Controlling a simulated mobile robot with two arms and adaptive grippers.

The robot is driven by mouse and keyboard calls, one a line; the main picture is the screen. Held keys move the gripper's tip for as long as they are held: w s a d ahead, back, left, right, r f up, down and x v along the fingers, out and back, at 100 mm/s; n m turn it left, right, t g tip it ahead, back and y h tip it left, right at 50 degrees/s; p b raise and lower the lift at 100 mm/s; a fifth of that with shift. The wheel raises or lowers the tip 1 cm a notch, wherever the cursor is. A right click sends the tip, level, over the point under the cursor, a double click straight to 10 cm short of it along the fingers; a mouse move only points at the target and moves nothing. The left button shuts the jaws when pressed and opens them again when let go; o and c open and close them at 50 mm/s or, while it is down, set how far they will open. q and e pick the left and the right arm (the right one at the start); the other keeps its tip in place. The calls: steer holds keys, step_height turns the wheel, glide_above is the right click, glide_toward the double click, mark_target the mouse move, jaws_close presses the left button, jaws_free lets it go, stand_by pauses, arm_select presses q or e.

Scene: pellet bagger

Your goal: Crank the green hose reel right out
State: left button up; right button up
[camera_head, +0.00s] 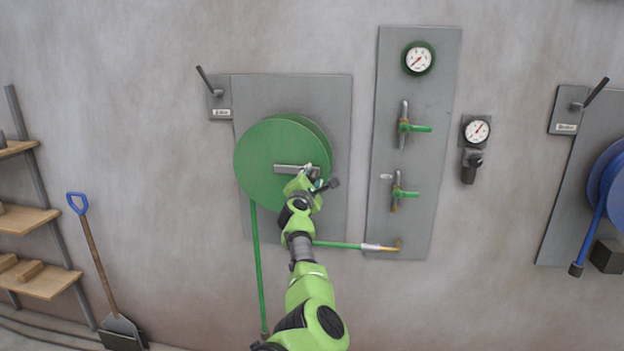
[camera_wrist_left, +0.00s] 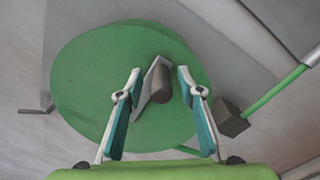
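The green hose reel (camera_head: 265,160) is mounted on a grey plate on the wall, and its round face fills much of the left wrist view (camera_wrist_left: 85,85). A grey crank arm (camera_head: 290,168) crosses the reel's face. Its cylindrical crank handle (camera_wrist_left: 162,84) points toward the left wrist camera. My left gripper (camera_head: 312,182) is in front of the reel at the crank. Its fingers (camera_wrist_left: 158,78) are open, one on each side of the handle, with gaps visible. The green hose (camera_head: 258,270) hangs straight down from the reel's left side.
A lever (camera_head: 206,82) sits at the plate's upper left. To the right is a grey panel (camera_head: 416,140) with a gauge and green-handled valves. A dark block (camera_wrist_left: 231,118) is beside the reel. A blue reel (camera_head: 610,185) is far right; a shovel (camera_head: 98,260) and shelves are left.

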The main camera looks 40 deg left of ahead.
arm_select(q)
steer(key=v, duration=1.2)
stand_by(0.6)
